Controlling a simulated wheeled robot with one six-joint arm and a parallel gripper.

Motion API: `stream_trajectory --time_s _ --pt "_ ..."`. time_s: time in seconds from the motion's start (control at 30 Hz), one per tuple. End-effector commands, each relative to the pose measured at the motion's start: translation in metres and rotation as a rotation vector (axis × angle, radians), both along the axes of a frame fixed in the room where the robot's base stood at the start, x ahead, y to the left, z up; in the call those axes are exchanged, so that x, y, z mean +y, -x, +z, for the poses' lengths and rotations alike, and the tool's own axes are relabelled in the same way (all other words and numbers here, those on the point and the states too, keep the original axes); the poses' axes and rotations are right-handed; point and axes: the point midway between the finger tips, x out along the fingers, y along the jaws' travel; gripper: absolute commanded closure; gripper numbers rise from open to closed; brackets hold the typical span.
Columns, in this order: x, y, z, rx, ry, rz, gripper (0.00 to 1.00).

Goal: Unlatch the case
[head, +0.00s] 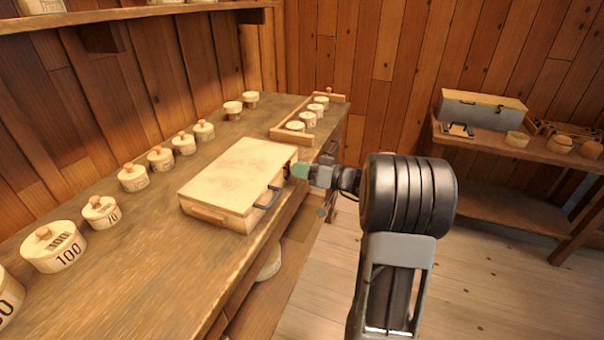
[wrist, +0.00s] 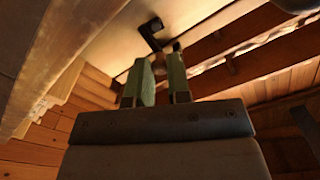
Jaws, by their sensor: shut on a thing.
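A pale wooden case (head: 240,180) lies on the workbench with its lid down. A dark metal handle (head: 267,198) sits on its front face. My gripper (head: 294,170) reaches in from the right to the far end of that face. In the wrist view its two green fingers (wrist: 161,72) are shut on a small brown piece, which I take to be the case's latch; the fingers hide most of it. A dark bent metal part (wrist: 150,33) shows just beyond the fingertips. Whether the latch is fastened cannot be seen.
Several lidded round boxes stand along the workbench (head: 140,235) behind and left of the case, some numbered, such as one marked 100 (head: 55,247). A wooden rack (head: 292,134) with small round pots lies beyond the case. A side table (head: 470,145) at right holds a grey box (head: 480,112).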

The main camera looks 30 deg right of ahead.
Motion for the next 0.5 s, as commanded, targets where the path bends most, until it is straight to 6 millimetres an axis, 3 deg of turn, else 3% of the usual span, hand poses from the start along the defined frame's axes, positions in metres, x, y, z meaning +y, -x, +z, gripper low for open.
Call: stream_trajectory --time_s 0.5 --pt "-0.0071 -0.0073 -0.0131 0.321 -0.345 0.003 1.00"
